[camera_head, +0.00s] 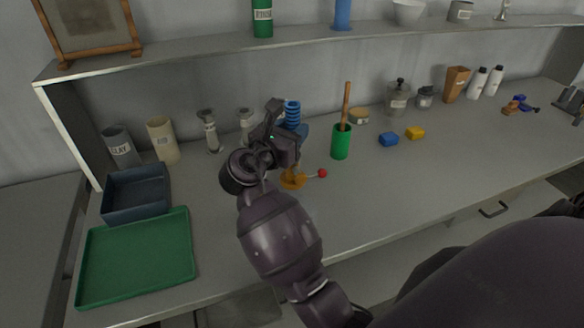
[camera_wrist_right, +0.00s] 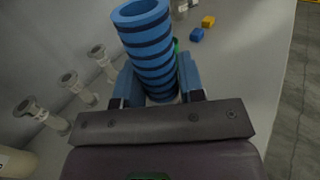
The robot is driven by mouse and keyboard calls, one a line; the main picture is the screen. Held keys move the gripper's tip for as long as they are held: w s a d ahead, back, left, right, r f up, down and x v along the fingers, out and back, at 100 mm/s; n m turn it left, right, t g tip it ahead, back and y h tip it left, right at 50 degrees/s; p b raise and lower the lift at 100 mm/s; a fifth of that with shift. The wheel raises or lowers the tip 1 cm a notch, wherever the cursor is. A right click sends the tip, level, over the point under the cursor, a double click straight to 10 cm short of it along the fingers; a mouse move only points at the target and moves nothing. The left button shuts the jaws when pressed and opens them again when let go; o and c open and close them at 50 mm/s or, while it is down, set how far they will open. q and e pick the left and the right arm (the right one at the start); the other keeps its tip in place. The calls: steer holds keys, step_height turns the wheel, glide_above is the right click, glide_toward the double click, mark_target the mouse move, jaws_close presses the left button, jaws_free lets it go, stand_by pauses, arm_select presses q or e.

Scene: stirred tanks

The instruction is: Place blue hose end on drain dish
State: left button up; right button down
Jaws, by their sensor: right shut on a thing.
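The blue hose end (camera_head: 292,113) is a ribbed blue tube, upright above the bench. In the right wrist view the blue hose end (camera_wrist_right: 150,45) has dark bands and an open round top. My right gripper (camera_wrist_right: 158,88) is shut on it, one finger on each side. In the head view my right gripper (camera_head: 285,140) is over the middle of the bench, and its body hides the lower hose. A small orange dish-like thing (camera_head: 293,181) lies just below it, partly hidden; I cannot tell whether it is the drain dish. My left gripper is not in view.
A red ball on a thin stem (camera_head: 322,173) is beside the orange thing. A green cup (camera_head: 341,143) with a wooden stick stands to the right. A green tray (camera_head: 138,262) and dark bin (camera_head: 137,194) are at left. The front bench between is clear.

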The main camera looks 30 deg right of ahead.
step_height(320, 180, down, 10)
steer(key=shift+r+b, duration=0.15)
steer(key=shift+b, duration=0.4)
steer(key=c, duration=0.7)
jaws_free()
steer(key=shift+c, duration=0.2)
